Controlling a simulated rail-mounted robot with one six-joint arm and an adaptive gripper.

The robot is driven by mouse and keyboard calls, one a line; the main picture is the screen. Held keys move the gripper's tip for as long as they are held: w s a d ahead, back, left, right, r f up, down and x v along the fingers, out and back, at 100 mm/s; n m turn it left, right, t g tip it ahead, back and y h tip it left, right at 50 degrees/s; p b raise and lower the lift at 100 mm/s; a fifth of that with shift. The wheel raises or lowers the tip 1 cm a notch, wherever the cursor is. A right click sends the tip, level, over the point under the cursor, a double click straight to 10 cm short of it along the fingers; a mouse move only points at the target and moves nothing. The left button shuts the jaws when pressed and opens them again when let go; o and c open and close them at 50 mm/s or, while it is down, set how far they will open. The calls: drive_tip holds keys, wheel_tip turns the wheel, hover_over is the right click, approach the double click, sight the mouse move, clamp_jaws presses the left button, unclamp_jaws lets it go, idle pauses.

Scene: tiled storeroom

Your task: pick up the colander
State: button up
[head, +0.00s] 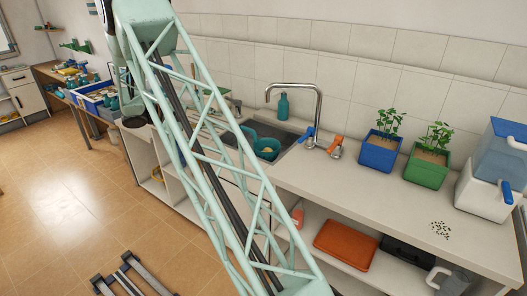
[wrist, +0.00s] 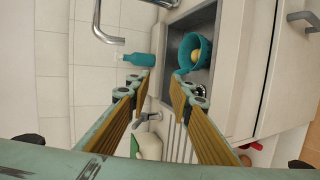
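The colander appears to be the teal round vessel (head: 267,149) in the sink, with a pale yellow item inside; I cannot make out holes. In the wrist view the teal vessel (wrist: 205,46) sits in the grey basin, near the top right. My gripper (wrist: 161,80) is in the wrist view with its two padded fingers apart and nothing between them. The vessel lies beyond the fingertips and to their right, not touching them. In the head view my lattice arm crosses in front of the counter, and the fingers cannot be made out.
A curved tap (head: 318,105) rises behind the sink (head: 291,137). A teal bottle (head: 283,106) stands by the wall. Blue (head: 379,152) and green (head: 426,166) planters and a clear blue-lidded container (head: 497,165) occupy the counter's right.

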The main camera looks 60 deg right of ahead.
drive_tip(key=w+d+f+h, duration=0.1)
drive_tip(key=d+f, duration=0.2)
drive_tip(key=f, duration=0.2)
drive_tip(key=w+d+f+h, duration=0.1)
drive_tip(key=w+d+f, duration=0.1)
drive_tip(key=d+f, duration=0.2)
drive_tip(key=w+d+f, duration=0.2)
drive_tip(key=d+f, duration=0.1)
drive_tip(key=f, duration=0.2)
drive_tip(key=shift+d+f+n+t+h, duration=0.25)
drive_tip(key=shift+f+n+t+h, duration=0.05)
drive_tip(key=shift+f+n+h, duration=0.1)
drive_tip(key=shift+d, duration=0.15)
drive_tip(key=b, duration=0.1)
approach(245, 130)
drive_tip(key=shift+d, duration=1.75)
drive_tip(key=shift+s+f, duration=0.25)
drive_tip(key=shift+s, duration=0.15)
drive_tip(key=shift+d, duration=0.15)
drive_tip(key=shift+b+x, duration=0.4)
drive_tip(key=shift+x, duration=2.05)
drive_tip(key=shift+w, duration=0.2)
